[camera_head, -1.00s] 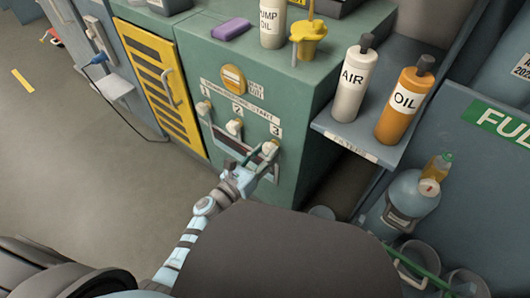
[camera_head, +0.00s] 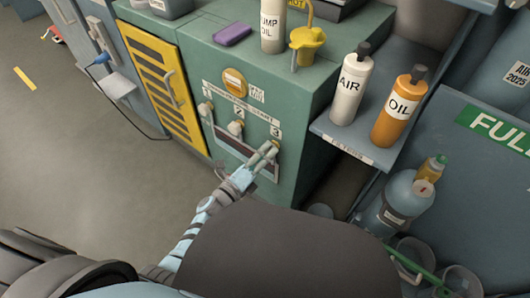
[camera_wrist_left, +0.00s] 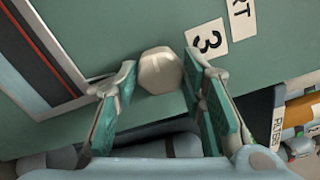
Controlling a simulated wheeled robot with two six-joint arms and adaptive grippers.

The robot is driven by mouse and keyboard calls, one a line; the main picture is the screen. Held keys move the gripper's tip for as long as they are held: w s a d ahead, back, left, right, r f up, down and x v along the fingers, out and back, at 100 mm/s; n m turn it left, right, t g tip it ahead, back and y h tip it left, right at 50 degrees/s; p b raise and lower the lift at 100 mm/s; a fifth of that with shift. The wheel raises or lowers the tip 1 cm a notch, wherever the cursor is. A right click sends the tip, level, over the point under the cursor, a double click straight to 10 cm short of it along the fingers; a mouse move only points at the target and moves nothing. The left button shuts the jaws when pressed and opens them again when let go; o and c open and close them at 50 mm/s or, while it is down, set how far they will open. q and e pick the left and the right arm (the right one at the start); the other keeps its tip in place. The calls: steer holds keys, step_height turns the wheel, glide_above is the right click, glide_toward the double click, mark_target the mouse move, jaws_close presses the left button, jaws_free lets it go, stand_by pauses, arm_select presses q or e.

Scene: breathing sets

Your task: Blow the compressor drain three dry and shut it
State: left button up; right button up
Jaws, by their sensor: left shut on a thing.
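The compressor cabinet (camera_head: 310,120) is green and carries a row of cream drain knobs on its front, labelled 1, 2 and 3. Drain one (camera_head: 206,107) and drain two (camera_head: 235,128) stand free. My left gripper (camera_head: 266,153) is at drain three, under the label 3. In the left wrist view the pale faceted knob of drain three (camera_wrist_left: 160,70) sits between the fingertips of my left gripper (camera_wrist_left: 162,80), which is shut on it. The fingers partly cover the knob in the head view. I see no water at the outlet. My right gripper is out of view.
A pump oil bottle (camera_head: 272,30), a yellow oil can (camera_head: 306,46) and a purple sponge (camera_head: 232,34) stand on the cabinet. AIR (camera_head: 348,92) and OIL (camera_head: 398,112) bottles stand on the filters shelf (camera_head: 350,146) at right.

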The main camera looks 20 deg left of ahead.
arm_select(q)
steer(key=n+p, duration=0.1)
steer(key=n, duration=0.2)
steer(key=shift+n, duration=0.4)
steer(key=shift+n+p, duration=0.35)
steer(key=shift+n, duration=0.55)
steer(key=n+p, duration=0.1)
steer(key=n, duration=0.2)
steer(key=shift+s+n, duration=0.1)
steer(key=shift+n, duration=0.2)
steer(key=shift+f+n+p, duration=0.15)
steer(key=shift+n+p, duration=0.25)
steer(key=shift+n, duration=1.7)
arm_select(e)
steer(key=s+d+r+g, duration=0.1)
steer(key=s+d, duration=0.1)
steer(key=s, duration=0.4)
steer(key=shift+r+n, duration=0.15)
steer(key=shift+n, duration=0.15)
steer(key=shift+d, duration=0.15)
arm_select(q)
steer(key=o, duration=1.1)
steer(key=shift+o, duration=0.2)
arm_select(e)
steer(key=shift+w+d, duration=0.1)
